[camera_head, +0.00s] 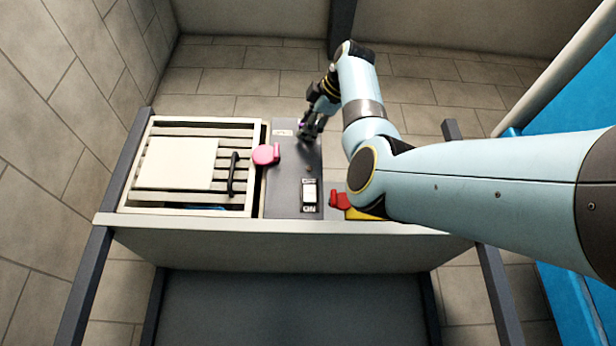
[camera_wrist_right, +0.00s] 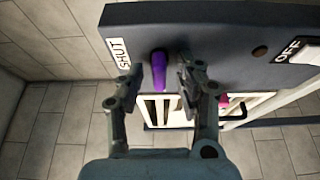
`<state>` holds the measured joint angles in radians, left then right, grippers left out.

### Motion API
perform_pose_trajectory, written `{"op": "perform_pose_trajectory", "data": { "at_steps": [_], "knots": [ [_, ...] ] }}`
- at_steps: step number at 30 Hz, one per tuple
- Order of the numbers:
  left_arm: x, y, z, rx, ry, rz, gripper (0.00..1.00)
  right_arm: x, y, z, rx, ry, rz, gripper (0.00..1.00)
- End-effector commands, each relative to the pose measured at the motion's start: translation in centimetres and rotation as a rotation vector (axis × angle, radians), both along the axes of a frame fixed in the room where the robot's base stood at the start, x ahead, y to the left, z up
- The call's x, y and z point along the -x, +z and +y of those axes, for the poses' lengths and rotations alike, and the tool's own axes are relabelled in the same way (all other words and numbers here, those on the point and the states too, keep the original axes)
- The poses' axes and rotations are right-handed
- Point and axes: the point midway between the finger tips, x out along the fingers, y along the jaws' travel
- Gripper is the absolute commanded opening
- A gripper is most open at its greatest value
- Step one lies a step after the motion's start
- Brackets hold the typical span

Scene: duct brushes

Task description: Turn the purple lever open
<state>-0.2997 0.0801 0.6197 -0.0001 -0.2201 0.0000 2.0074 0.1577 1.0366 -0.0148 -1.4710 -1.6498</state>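The purple lever (camera_wrist_right: 159,70) sticks out of a dark grey panel (camera_wrist_right: 215,30) in the right wrist view, beside a white label reading SHUT (camera_wrist_right: 118,52). My right gripper (camera_wrist_right: 160,84) is open, with one finger on each side of the lever. I cannot tell whether either finger touches it. In the head view my right gripper (camera_head: 311,130) is over the far part of the panel (camera_head: 290,175) and hides most of the lever; only a speck of purple shows. My left gripper is not in view.
A white slatted grille door (camera_head: 185,210) with a black handle (camera_head: 234,174) is left of the panel. A pink knob (camera_head: 265,154) sits at its edge. A rocker switch (camera_head: 310,194) marked ON and a red handle (camera_head: 340,201) are nearer. A blue object stands right.

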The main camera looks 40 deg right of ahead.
Motion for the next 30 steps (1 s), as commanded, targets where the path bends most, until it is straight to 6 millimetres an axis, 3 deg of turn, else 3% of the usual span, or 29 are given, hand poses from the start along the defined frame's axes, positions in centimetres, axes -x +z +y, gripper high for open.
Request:
{"op": "perform_pose_trajectory", "data": {
  "at_steps": [8, 21, 30],
  "knots": [
    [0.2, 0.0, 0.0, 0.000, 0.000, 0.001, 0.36, 0.7, 0.1, 0.1, 0.000, 0.000, -0.001, 0.36],
    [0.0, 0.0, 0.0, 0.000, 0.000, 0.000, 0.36, 9.4, 0.1, 1.5, 0.000, 0.000, -0.003, 0.36],
    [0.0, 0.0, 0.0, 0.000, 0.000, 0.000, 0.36, 11.8, 0.0, 1.9, 0.000, 0.000, 0.001, 0.36]
  ]
}}
